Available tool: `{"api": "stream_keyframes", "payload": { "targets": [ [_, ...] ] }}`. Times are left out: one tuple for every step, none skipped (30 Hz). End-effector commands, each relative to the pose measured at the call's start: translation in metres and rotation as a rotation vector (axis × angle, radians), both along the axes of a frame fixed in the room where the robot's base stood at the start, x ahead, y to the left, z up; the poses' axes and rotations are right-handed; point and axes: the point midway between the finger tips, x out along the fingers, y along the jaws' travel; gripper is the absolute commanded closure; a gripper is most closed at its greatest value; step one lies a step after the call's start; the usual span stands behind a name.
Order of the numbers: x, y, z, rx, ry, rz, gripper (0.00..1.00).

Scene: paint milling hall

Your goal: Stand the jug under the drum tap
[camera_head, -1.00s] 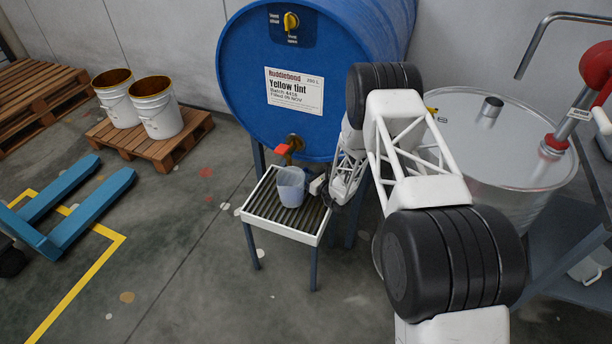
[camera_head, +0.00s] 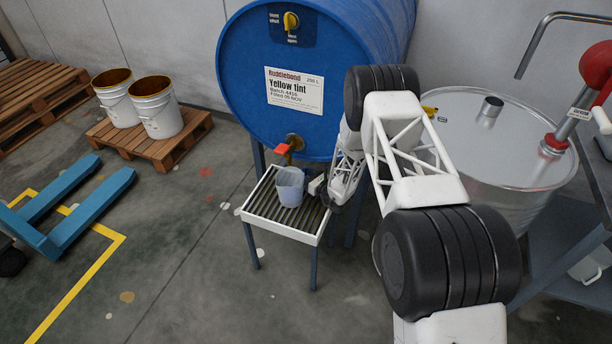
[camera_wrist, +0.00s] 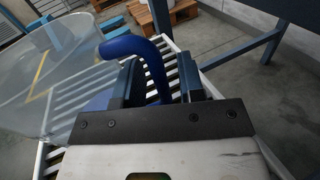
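The clear bluish jug (camera_head: 290,184) stands upright on the slatted stand (camera_head: 262,210), just below the drum tap (camera_head: 290,146) in the head view. The tap has a red lever and sits low on the blue drum (camera_head: 245,85). My gripper (camera_head: 318,186) is at the jug's right side, low over the slats. In the wrist view, the jug (camera_wrist: 50,80) fills the left and its blue handle (camera_wrist: 150,60) passes between the two fingers of my gripper (camera_wrist: 158,82). The fingers are apart, with a narrow gap beside the handle. The fingertips are small and partly hidden in the head view.
A silver drum (camera_head: 490,150) with a red pump stands right of my arm. Two white buckets (camera_head: 158,108) stand on a wooden pallet (camera_head: 150,148) at left. A blue pallet fork (camera_head: 75,215) lies on the left floor. The floor before the stand is clear.

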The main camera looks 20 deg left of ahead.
Motion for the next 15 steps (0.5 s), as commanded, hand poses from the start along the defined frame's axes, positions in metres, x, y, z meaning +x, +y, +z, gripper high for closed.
{"api": "stream_keyframes", "payload": {
  "targets": [
    [0.000, 0.000, 0.000, 0.000, 0.000, 0.000, 0.64],
    [0.000, 0.000, 0.001, 0.000, 0.000, 0.000, 0.64],
    [0.000, 0.000, 0.001, 0.000, 0.000, 0.000, 0.64],
    [0.000, 0.000, 0.002, 0.000, 0.000, 0.000, 0.64],
    [0.000, 0.000, 0.003, 0.000, 0.000, 0.000, 0.64],
    [0.000, -0.002, 0.003, 0.000, 0.000, 0.000, 0.64],
    [-0.001, -0.003, 0.003, 0.000, 0.000, -0.001, 0.64],
    [-0.002, -0.005, 0.003, 0.000, 0.000, -0.001, 0.64],
    [-0.003, -0.008, 0.002, 0.000, 0.001, -0.001, 0.64],
    [-0.004, -0.010, 0.002, 0.000, 0.001, -0.001, 0.64],
    [-0.005, -0.013, 0.002, 0.000, 0.001, -0.001, 0.64],
    [-0.007, -0.017, 0.002, 0.000, 0.001, -0.001, 0.64],
    [-0.008, -0.020, 0.002, 0.000, 0.001, -0.001, 0.64],
    [-0.010, -0.024, 0.003, -0.001, 0.001, -0.001, 0.64],
    [-0.012, -0.029, 0.003, -0.001, 0.001, -0.001, 0.64]
  ]
}}
